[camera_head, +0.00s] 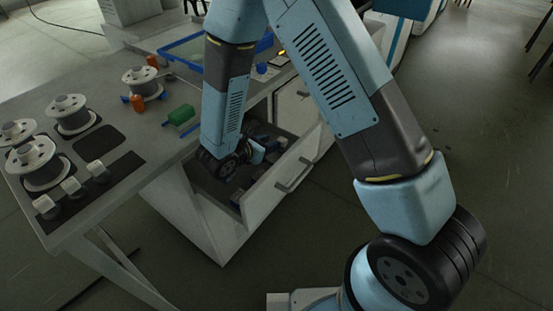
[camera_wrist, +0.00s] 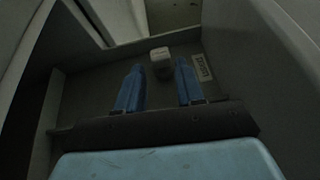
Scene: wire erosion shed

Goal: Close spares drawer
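The spares drawer (camera_head: 262,203) stands pulled out of the cabinet under the bench, its pale front and bar handle (camera_head: 296,177) facing right. Dark and blue contents show inside it, partly hidden by my arm. My arm reaches down over the open drawer, and my gripper's fingertips cannot be made out in the head view. In the wrist view my gripper (camera_wrist: 160,72) has its two blue fingers apart with nothing between them. A small white block (camera_wrist: 160,57) lies just past the fingertips, beside a pale label (camera_wrist: 200,67), within grey walls. Contact with the drawer cannot be told.
The bench top (camera_head: 75,220) carries several wire spools (camera_head: 70,114), white blocks (camera_head: 98,171), a green block (camera_head: 181,115), orange pieces and a blue-rimmed tray (camera_head: 183,47). Another cabinet front (camera_head: 290,103) stands behind the drawer.

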